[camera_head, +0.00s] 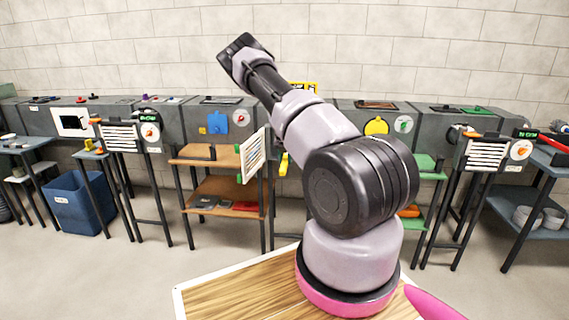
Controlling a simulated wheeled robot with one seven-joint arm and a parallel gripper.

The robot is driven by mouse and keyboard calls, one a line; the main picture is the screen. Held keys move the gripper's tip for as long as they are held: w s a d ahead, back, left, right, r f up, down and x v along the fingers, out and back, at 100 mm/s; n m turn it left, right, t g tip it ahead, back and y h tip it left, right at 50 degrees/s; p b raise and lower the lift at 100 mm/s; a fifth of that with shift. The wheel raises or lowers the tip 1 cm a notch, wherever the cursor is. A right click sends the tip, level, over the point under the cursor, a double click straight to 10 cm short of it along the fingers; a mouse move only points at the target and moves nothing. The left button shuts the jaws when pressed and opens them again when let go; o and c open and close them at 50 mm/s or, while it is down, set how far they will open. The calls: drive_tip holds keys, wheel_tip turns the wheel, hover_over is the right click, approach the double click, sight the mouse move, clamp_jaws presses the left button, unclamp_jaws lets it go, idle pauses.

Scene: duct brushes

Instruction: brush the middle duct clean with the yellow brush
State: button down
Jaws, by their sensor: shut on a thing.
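My gripper is not in view; only my raised arm shows, leaning up and to the left across the middle. A small yellow thing (283,164) shows beside the arm, just right of a slatted panel; I cannot tell whether it is the yellow brush. The slatted white panel (254,155) stands at an angle, swung out in front of the grey ductwork. The middle stretch of duct (222,121) is partly hidden behind my arm, and its inside cannot be seen.
Slatted grilles show on the left duct (121,138) and right duct (487,154). A brown shelf stand (203,155), a green shelf stand (432,168) and a blue bin (78,203) stand below. The grey floor in front is clear.

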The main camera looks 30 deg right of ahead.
sight(286, 155)
drive_tip(key=shift+w+d, duration=0.65)
drive_tip(key=shift+w, duration=0.35)
drive_tip(key=shift+w+d, duration=0.65)
drive_tip(key=shift+w, duration=0.3)
drive_tip(key=shift+s+a, duration=1.55)
drive_tip(key=shift+s, duration=0.8)
drive_tip(key=shift+s+a, duration=1.6)
drive_tip(key=shift+s, duration=0.75)
drive_tip(key=shift+s+a, duration=1.55)
drive_tip(key=shift+s, duration=0.8)
drive_tip(key=shift+w+d, duration=1.55)
drive_tip(key=shift+w, duration=0.8)
drive_tip(key=shift+w+d, duration=1.6)
drive_tip(key=shift+w, duration=0.75)
drive_tip(key=shift+w+d, duration=1.55)
drive_tip(key=shift+w, duration=0.8)
drive_tip(key=shift+s, duration=0.1)
